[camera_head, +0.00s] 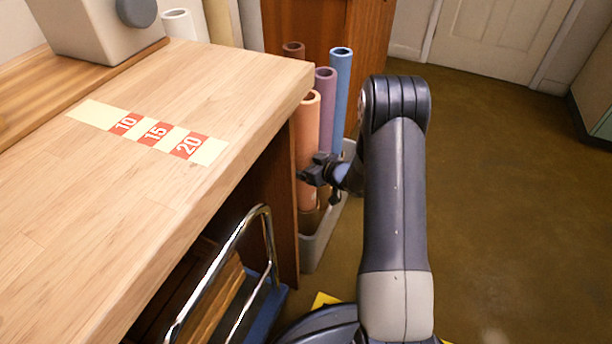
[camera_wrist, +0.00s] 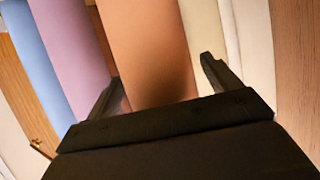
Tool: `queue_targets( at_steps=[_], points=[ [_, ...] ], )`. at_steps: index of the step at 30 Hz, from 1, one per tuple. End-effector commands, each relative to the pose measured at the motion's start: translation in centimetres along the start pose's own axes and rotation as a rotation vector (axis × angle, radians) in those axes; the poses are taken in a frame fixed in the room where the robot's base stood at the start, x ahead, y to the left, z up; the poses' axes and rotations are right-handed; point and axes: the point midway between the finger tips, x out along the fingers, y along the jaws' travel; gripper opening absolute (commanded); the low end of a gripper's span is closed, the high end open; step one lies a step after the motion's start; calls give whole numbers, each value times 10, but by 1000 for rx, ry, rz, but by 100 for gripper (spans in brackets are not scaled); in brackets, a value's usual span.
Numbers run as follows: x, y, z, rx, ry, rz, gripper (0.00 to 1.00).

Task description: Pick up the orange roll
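The orange roll (camera_head: 308,140) stands upright in a pale bin beside the table's right end. In the wrist view the orange roll (camera_wrist: 150,50) fills the middle, between the two fingers. My gripper (camera_head: 312,172) is at the roll's middle height, reaching in from the right. In the wrist view my gripper (camera_wrist: 160,85) is open, with one dark finger on each side of the roll. A gap shows between the right finger and the roll. I cannot tell whether the left finger touches it.
A purple roll (camera_head: 326,90), a blue roll (camera_head: 341,80) and a brown roll (camera_head: 293,50) stand close behind in the bin (camera_head: 318,245). The wooden table (camera_head: 240,100) edge is just left. A chrome-railed cart (camera_head: 268,240) stands below. Open floor (camera_head: 510,180) lies right.

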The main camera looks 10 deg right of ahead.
Motion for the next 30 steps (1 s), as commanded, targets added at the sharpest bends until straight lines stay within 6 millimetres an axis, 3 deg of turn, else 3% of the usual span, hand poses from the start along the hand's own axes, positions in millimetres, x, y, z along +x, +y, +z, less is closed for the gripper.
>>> queue_targets(
  at_steps=[17,30],
  points=[
    [0,0,0,0,0,0,37],
    [-4,0,-11,-2,4,0,35]
  ],
)
